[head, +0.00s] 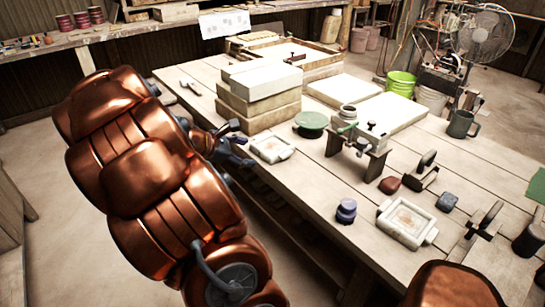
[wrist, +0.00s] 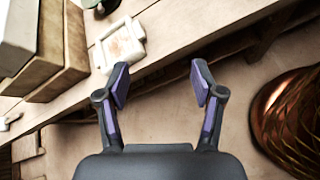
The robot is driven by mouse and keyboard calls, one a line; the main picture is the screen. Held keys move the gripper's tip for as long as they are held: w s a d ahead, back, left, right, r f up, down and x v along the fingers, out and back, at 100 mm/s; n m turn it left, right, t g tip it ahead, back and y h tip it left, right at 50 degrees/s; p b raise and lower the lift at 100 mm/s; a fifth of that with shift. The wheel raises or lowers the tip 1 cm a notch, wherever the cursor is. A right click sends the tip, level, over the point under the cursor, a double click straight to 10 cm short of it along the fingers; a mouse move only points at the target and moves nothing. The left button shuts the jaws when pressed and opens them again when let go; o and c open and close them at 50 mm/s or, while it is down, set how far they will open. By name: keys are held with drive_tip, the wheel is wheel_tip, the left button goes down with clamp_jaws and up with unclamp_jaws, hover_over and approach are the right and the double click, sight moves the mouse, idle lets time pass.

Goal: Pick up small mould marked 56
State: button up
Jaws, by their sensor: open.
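Two small whitish moulds with a square recess lie on the wooden table. The nearer-left mould (head: 271,148) sits beside the stacked blocks and also shows in the wrist view (wrist: 122,44), up and left of the fingers. The other mould (head: 407,222) lies further right, near the table's front edge. I cannot read a 56 on either one. My gripper (head: 240,143) is open and empty, just left of the first mould and apart from it. In the wrist view the open fingers (wrist: 160,72) have the floor beyond the table edge between them.
Stacked blocks (head: 258,92) stand behind the first mould, with a green disc (head: 311,123) to its right. A small press (head: 358,140), a dark blue stack (head: 346,211) and a reddish block (head: 390,185) stand between the moulds. Bare planks lie around the first mould.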

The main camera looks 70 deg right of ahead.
sight(285, 152)
drive_tip(key=d+f+n+b, duration=0.1)
drive_tip(key=d+f+n, duration=0.1)
drive_tip(key=d+f, duration=0.1)
drive_tip(key=d+f+n+h+b, duration=0.1)
drive_tip(key=d+f+n+b, duration=0.1)
drive_tip(key=d+f, duration=0.2)
drive_tip(key=d+f+n+h+b, duration=0.1)
drive_tip(key=d+f+n, duration=0.1)
drive_tip(key=d, duration=0.5)
drive_tip(key=shift+d+f, duration=0.1)
drive_tip(key=shift+f, duration=0.6)
drive_tip(key=shift+h, duration=0.3)
drive_tip(key=shift+s+b+x, duration=0.15)
drive_tip(key=shift+b+x, duration=0.05)
drive_tip(key=shift+x, duration=1.7)
drive_tip(key=shift+s+b+x, duration=0.15)
drive_tip(key=shift+b+x, duration=0.05)
drive_tip(key=shift+x, duration=1.7)
clamp_jaws()
